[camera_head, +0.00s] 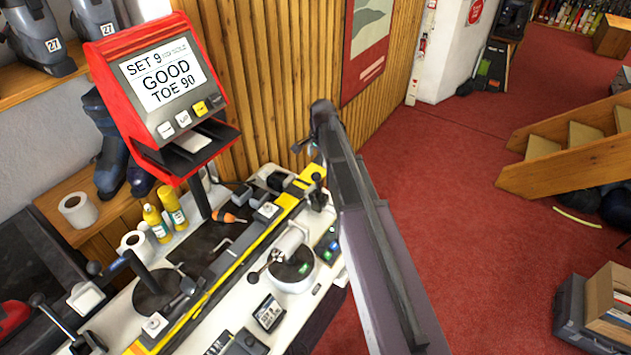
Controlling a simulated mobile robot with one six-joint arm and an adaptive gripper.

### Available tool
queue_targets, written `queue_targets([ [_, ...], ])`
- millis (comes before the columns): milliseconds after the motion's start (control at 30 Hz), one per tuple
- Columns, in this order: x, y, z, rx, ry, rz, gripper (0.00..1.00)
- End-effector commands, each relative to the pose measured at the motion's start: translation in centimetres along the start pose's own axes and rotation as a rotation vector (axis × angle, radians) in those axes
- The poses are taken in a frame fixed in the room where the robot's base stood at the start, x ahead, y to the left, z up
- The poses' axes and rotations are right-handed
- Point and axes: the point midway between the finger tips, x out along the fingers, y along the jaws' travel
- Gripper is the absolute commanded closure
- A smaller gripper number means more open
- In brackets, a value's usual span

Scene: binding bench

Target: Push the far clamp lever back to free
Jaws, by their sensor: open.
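The bench (228,317) carries a long yellow-and-black striped bar (222,283) running from lower left to upper right. A dark clamp (318,197) sits at the bar's far end. A short dark lever with a round knob (297,148) shows just above it, beside my raised arm; this seems to be the far clamp lever, and its joint to the clamp is hard to make out. The near clamp (84,343) has a long dark lever (58,318) slanting up-left to a knob. My gripper is not visible; my arm crosses in front of the bench's right side.
A red tester (125,100) on a post reads "SET 9", "GOOD", "TOE 90". Yellow bottles (172,207), a tape roll (133,243) and a white-and-grey cylindrical device (292,270) crowd the bench. Wooden steps (560,165) and a box (610,300) stand right; red carpet (480,220) is open between.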

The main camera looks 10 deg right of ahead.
Motion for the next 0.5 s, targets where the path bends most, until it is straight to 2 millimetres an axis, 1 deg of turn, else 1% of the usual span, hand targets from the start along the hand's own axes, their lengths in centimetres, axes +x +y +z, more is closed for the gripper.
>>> queue_targets([
  [33, 0.8, 0.0, 0.0, 0.000, 0.000, 0.000, 0.13],
  [500, 4.4, 0.0, -0.1, 0.001, 0.000, 0.000, 0.13],
])
